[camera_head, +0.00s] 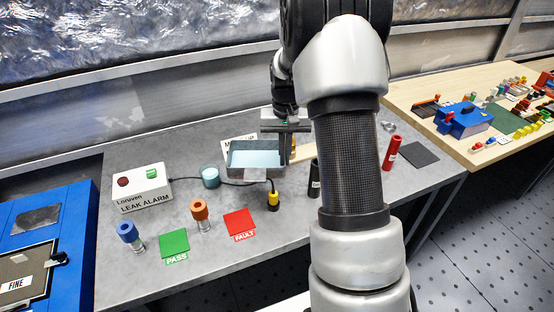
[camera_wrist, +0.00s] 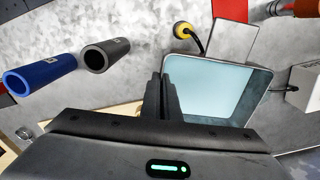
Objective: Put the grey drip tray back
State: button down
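The grey drip tray (camera_head: 232,162) is a rectangular open box with a pale blue inside, on the grey bench behind the red FAULT square. It also shows in the wrist view (camera_wrist: 262,82), right of my fingers. My gripper (camera_head: 286,150) points down at the tray's right end in the head view. In the wrist view the two dark fingers (camera_wrist: 163,84) are close together, with the tray's end wall running between them. They look shut on that wall; the contact is partly hidden. I cannot tell whether the tray is lifted.
The leak alarm box (camera_head: 142,188) stands left, its cable running to a yellow-and-black probe (camera_head: 273,198) before the tray. A black cylinder (camera_head: 314,182) and red cylinder (camera_head: 391,153) stand right. A green PASS square (camera_head: 174,243) and red FAULT square (camera_head: 240,222) lie in front.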

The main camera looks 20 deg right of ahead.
notch_tip(320, 180, down, 9)
jog(key=shift+s+r, duration=0.1)
jog(key=shift+r, duration=0.05)
dwell(0.4)
jog(key=c, duration=2.5)
grip_release()
jog(key=shift+f+b, duration=0.2)
jog(key=shift+b, duration=0.1)
jog(key=o, duration=0.5)
jog(key=shift+r, duration=0.15)
